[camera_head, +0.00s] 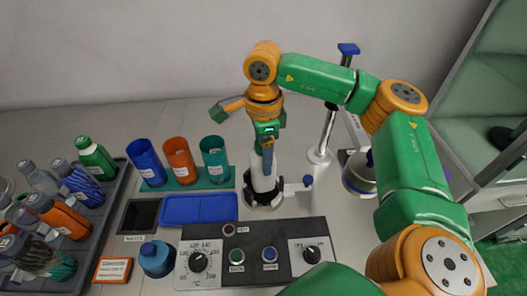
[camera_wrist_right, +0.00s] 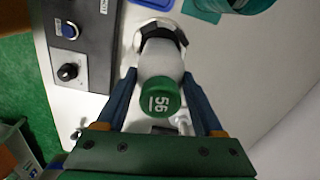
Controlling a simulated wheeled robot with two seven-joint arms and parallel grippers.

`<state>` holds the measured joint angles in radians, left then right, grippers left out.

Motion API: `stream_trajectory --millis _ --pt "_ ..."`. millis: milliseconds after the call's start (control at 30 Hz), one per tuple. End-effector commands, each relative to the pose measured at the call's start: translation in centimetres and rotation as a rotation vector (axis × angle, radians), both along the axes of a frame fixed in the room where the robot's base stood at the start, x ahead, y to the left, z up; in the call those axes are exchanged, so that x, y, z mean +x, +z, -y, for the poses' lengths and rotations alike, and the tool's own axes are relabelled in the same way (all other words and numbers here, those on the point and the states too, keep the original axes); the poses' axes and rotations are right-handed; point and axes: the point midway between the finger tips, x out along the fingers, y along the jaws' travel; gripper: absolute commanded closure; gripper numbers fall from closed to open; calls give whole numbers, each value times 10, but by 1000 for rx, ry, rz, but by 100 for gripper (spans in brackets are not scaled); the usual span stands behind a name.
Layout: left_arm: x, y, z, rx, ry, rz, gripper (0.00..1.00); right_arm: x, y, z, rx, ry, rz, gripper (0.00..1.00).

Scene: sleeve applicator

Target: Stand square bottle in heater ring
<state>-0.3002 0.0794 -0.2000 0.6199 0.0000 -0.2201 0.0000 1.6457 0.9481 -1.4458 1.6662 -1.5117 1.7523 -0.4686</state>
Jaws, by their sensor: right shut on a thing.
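A pale grey bottle (camera_head: 262,177) stands roughly upright at the heater ring (camera_head: 263,203), a dark ring on the bench behind the control panel. In the right wrist view the bottle (camera_wrist_right: 160,62) has a green cap marked 56, and its lower end is at the black-and-white ring (camera_wrist_right: 160,29). My right gripper (camera_head: 267,160) points down from above and is shut on the bottle, with a blue finger on each side. Whether the bottle's base is fully seated inside the ring is hidden. My left gripper is not in view.
A control panel (camera_head: 258,254) with knobs lies in front. A blue tray (camera_head: 198,209) and a rack of coloured cups (camera_head: 187,184) stand left. A grey tray (camera_head: 112,192) holds several bottles. A metal post (camera_head: 325,135) rises behind right; a pot (camera_head: 358,173) stands right.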

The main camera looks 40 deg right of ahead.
Motion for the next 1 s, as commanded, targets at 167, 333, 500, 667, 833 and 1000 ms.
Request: stream_trajectory --millis 167,333,500,667,833,1000 --pt "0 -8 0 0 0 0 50 0 -9 0 0 0 0 100" --pt "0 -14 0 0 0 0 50 0 -16 0 0 0 0 100" --pt "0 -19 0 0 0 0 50 0 -22 0 0 0 0 100" --pt "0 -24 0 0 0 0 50 0 -29 0 1 0 0 100" --pt "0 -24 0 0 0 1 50 0 -29 0 1 0 0 4" --pt "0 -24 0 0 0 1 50 0 -29 0 0 0 0 0"
